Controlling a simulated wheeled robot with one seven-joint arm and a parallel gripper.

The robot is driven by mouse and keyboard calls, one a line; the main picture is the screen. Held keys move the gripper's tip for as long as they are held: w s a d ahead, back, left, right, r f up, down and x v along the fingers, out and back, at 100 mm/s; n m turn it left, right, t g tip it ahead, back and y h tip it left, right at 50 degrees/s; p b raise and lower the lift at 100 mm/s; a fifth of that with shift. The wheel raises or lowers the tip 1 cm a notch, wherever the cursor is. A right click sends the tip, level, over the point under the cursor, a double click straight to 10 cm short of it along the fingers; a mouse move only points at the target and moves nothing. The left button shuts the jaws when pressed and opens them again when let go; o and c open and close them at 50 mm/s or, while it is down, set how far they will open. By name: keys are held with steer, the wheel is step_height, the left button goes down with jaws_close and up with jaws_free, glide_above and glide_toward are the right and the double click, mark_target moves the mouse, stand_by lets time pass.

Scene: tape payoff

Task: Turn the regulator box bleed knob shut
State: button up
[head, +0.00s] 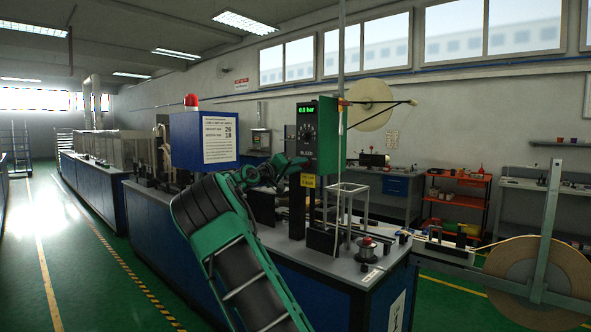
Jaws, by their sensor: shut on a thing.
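The regulator box (329,134) is a tall green box with a black front, mounted on a dark post above the machine bench. Its front has a green lit readout, which seems to read 0.0 bar, with a round dark dial (305,131) below it. A small "BLEED" label sits under the dial. My gripper (301,161) is at the lower front of the box, just below that label, shut on the bleed knob. The fingers and the box's dark front hide the knob, so its turn angle cannot be told.
A yellow tag (308,181) hangs just below my gripper. A blue panel (203,140) with a white notice and red beacon stands left of the box. A thin wire frame (347,188) and a tape reel (370,104) are to the right. Green floor is open at left.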

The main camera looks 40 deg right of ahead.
steer(key=shift+f+m, duration=0.4)
steer(key=shift+m, duration=0.1)
steer(key=o, duration=1.1)
steer(key=shift+w, duration=0.1)
steer(key=shift+c, duration=0.2)
steer(key=shift+r, duration=0.15)
steer(key=a, duration=1)
steer(key=shift+s+a+f, duration=0.3)
steer(key=shift+s+f, duration=0.05)
steer(key=shift+f, duration=0.1)
